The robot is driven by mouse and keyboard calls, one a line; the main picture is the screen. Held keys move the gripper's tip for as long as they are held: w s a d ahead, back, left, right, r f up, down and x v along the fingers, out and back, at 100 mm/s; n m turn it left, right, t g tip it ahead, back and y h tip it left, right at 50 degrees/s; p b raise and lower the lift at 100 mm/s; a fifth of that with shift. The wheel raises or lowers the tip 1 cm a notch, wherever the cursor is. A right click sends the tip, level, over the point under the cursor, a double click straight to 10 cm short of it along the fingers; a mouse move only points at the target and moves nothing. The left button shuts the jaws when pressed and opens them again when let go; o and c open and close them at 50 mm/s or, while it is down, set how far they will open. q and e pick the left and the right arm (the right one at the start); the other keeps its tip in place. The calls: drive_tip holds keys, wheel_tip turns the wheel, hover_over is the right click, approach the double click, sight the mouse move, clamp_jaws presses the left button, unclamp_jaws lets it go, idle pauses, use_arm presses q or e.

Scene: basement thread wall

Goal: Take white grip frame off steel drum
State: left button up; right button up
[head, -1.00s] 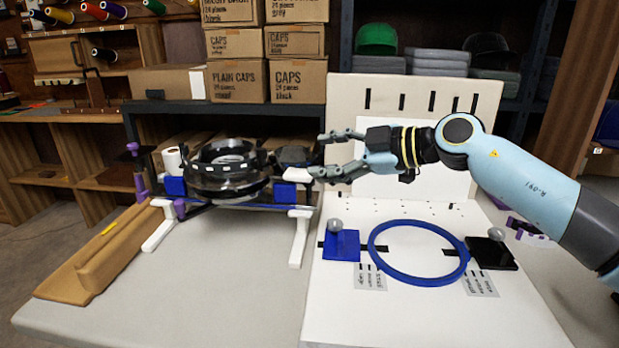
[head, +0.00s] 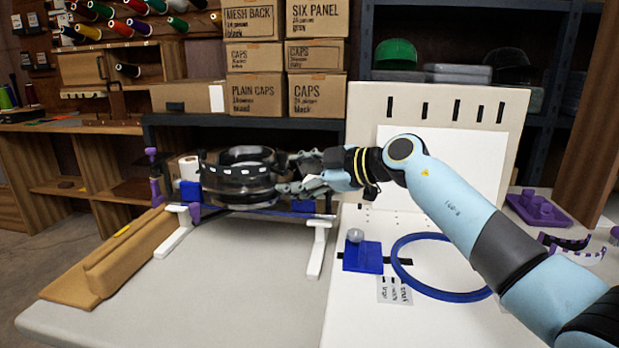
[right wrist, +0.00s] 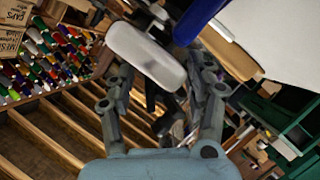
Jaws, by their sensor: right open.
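The steel drum (head: 238,175) is a dark, shiny round ring with a row of white marks, held on a stand on the table at left centre. White bars and legs show below it on the left (head: 178,210) and right (head: 318,250); I cannot tell which belong to the white grip frame. My right gripper (head: 284,174) is open at the drum's right side, fingers pointing left. In the right wrist view a rounded white grip (right wrist: 146,55) lies between or just beyond the open fingers; contact is unclear. My fingers partly hide the drum's right side. My left gripper is not in view.
A white board with a blue ring (head: 400,265) and a blue block (head: 362,257) lies to the right. A brown wooden piece (head: 110,265) lies at left. Boxes (head: 255,97) stand behind. The grey table front (head: 220,300) is clear.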

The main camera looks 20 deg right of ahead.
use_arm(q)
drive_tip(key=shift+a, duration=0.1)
use_arm(e)
drive_tip(key=shift+r, duration=0.1)
clamp_jaws()
drive_tip(key=shift+r, duration=0.1)
drive_tip(key=shift+w+a+r+p, duration=0.1)
drive_tip(key=shift+w+r+p, duration=0.05)
drive_tip(key=shift+r+p, duration=0.6)
wheel_tip(320, 180, up, 4)
drive_tip(key=p, duration=0.5)
use_arm(q)
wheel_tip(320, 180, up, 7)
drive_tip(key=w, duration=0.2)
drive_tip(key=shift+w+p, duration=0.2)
drive_tip(key=shift+p, duration=0.15)
use_arm(e)
drive_tip(key=shift+r, duration=0.15)
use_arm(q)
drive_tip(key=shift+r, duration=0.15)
